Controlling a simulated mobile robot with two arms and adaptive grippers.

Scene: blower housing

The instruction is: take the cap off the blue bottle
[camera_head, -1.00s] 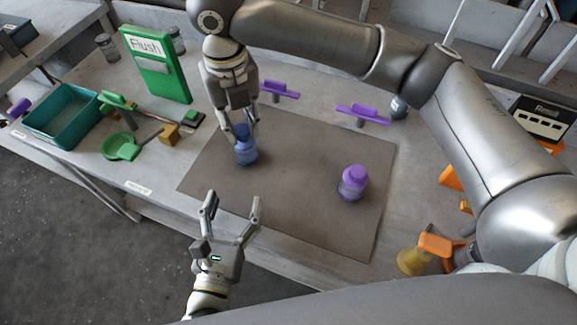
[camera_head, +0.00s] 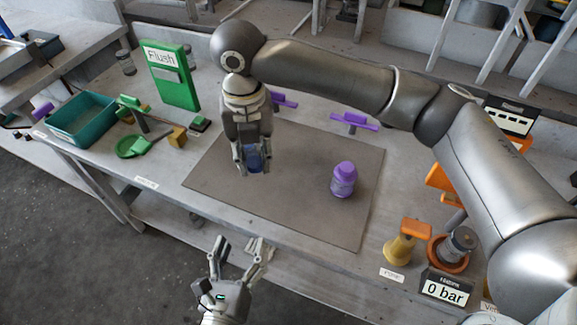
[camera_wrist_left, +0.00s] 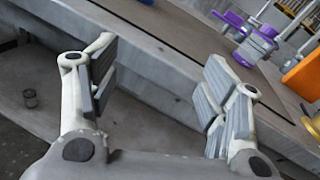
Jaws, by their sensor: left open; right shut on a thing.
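The blue bottle (camera_head: 255,158) is at the left part of the grey mat (camera_head: 290,205), mostly hidden by my right gripper. My right gripper (camera_head: 253,168) points down from above and is shut on the blue bottle. I cannot tell its cap from its body here, nor whether it touches the mat. My left gripper (camera_head: 243,248) is open and empty in front of the table's front edge, apart from the bottle. Its spread fingers also show in the left wrist view (camera_wrist_left: 160,78), with nothing between them.
A purple bottle (camera_head: 344,182) stands upright on the mat, right of the blue one. A teal tray (camera_head: 82,122) and a green "Flush" sign (camera_head: 172,78) are at the left. An orange-and-yellow fitting (camera_head: 402,245) and a "0 bar" gauge (camera_head: 445,288) are at the front right.

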